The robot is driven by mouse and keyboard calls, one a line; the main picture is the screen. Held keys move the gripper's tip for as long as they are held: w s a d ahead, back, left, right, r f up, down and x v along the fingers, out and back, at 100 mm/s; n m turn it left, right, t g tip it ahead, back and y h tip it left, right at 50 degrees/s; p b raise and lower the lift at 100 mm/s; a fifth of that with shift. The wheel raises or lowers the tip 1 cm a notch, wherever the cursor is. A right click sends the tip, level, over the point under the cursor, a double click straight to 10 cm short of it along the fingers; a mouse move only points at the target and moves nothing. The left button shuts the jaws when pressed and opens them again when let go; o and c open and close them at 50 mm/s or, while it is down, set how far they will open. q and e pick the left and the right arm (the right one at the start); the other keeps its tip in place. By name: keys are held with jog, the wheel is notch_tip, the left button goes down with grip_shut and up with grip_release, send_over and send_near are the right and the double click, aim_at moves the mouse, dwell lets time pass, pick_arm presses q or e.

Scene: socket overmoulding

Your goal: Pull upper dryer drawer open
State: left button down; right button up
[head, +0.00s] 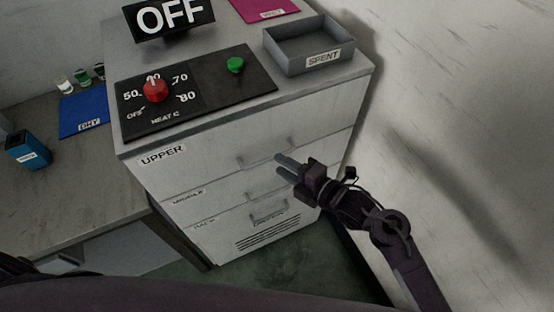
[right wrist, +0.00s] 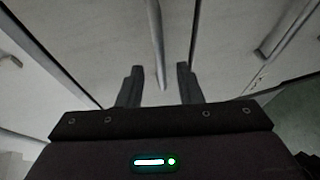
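The upper drawer (head: 215,150), labelled UPPER, is the top drawer of the grey dryer cabinet and looks shut. In the right wrist view, the two fingers of my right gripper (right wrist: 159,86) stand apart. The handle (right wrist: 156,40) runs into the gap between them, with space on both sides. I cannot tell how deep the bar lies between the fingers. My left gripper is not in view.
Below are the middle drawer (head: 190,195) and a lower drawer (head: 205,223), both with bar handles. On the cabinet top are a control panel (head: 215,90) with a red knob and green button, and a SPENT tray (head: 300,62). A wall stands close on the right.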

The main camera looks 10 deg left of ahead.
jog(key=shift+x, duration=1.4)
grip_shut()
